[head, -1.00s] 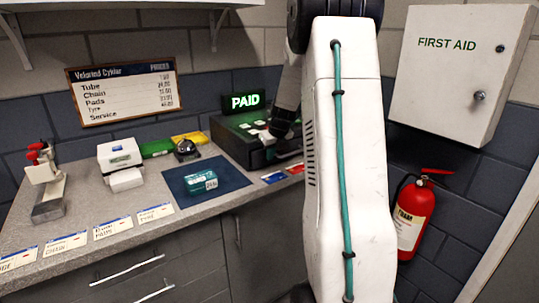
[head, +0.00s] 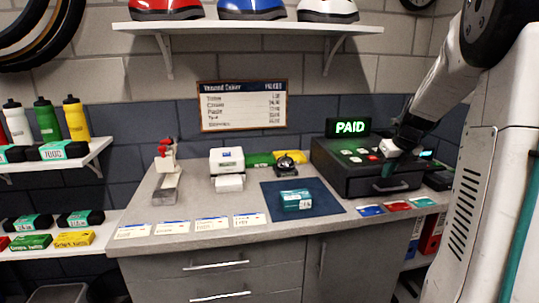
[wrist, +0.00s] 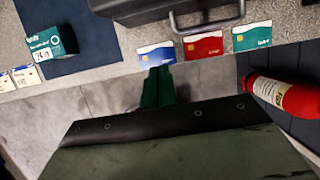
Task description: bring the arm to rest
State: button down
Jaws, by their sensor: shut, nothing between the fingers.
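My arm reaches down from the upper right of the head view. The lit PAID sign (head: 349,127) stands behind the register.
Red (head: 397,205) and green (head: 423,202) cards lie beside the blue one at the counter's front edge. A teal box (head: 296,200) sits on the navy mat (head: 330,207). A red extinguisher (wrist: 288,98) shows in the wrist view. A shelf with helmets (head: 250,28) hangs above.

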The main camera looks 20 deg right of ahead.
jog(key=s+a+r+m+g, duration=0.1)
jog(key=s+a+m, duration=0.7)
jog(key=a+m, duration=0.3)
jog(key=s+a+m, duration=0.8)
jog(key=a+m, duration=0.3)
jog(key=a, duration=0.2)
jog(key=s+a+r+m+g+y, duration=0.1)
jog(key=s+a+m, duration=0.6)
jog(key=a+m, duration=0.4)
jog(key=shift+s+a+r+g, duration=0.3)
jog(key=shift+s+a+r, duration=0.1)
jog(key=shift+a, duration=0.6)
